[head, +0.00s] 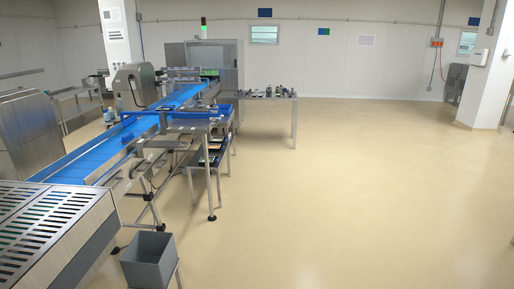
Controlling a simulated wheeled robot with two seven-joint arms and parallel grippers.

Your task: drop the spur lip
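A blue conveyor (92,158) runs from the lower left toward a steel machine cabinet (216,62) at the back. A short blue-topped section (190,115) with steel framing sits at the right side of the conveyor, about midway along. I cannot tell which part here is the spur lip, as the parts are small at this distance. Neither of my grippers shows in the head view.
A grey open bin (149,262) stands at the bottom, near a slatted steel unit (38,222). A side table (262,96) with several small items stands right of the cabinet. The tan floor (360,190) to the right is clear up to a white pillar (484,75).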

